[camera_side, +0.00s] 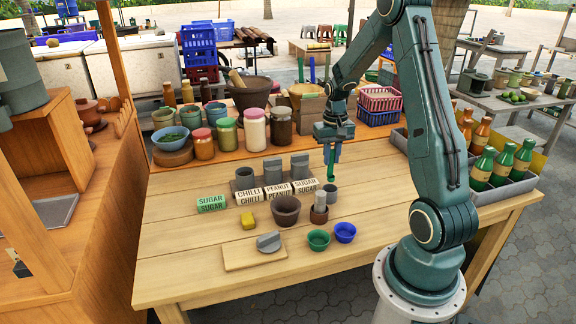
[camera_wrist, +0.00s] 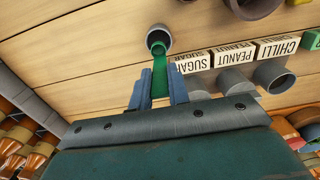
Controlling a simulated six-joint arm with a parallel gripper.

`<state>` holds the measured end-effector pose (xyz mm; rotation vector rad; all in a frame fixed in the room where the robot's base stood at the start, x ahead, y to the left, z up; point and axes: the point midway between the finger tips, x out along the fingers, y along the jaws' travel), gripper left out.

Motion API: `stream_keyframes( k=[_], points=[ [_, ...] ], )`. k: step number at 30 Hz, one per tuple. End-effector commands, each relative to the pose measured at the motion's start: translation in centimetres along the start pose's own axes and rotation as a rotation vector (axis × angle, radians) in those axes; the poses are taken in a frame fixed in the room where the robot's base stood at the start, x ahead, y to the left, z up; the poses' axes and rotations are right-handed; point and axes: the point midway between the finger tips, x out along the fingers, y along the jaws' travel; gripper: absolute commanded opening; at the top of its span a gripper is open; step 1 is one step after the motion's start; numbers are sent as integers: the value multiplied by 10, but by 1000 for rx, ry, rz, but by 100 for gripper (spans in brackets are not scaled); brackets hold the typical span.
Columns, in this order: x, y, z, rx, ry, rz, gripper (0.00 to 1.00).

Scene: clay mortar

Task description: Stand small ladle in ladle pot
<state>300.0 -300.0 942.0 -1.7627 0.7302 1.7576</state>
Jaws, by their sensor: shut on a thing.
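My gripper (camera_side: 331,150) is shut on the small green ladle (camera_side: 331,165) and holds it upright, bowl end down. In the wrist view my gripper (camera_wrist: 163,92) has its two blue fingers on either side of the green ladle handle (camera_wrist: 160,75). The grey ladle pot (camera_side: 331,195) stands on the table directly below the ladle. In the wrist view the ladle's round end overlaps the mouth of the pot (camera_wrist: 153,30). I cannot tell whether that end is just above the rim or slightly inside it.
Label blocks (camera_side: 305,186) and grey pots stand behind. A green bowl (camera_side: 318,240) and a blue bowl (camera_side: 345,232) are in front. A bottle crate (camera_side: 500,190) stands at the right.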

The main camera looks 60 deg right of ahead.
Motion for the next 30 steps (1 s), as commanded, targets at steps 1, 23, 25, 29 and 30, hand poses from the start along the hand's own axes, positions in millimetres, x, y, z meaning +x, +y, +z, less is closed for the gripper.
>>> stream_keyframes(
  k=[1, 23, 25, 29, 30],
  points=[
    [3, 0, 0, 0, -2, 0, 0],
    [44, 0, 1, 0, -2, 0, 0],
    [47, 0, 1, 0, -1, 0, 0],
    [51, 0, 1, 0, -1, 0, 0],
    [52, 0, 1, 0, -1, 0, 0]
  ],
)
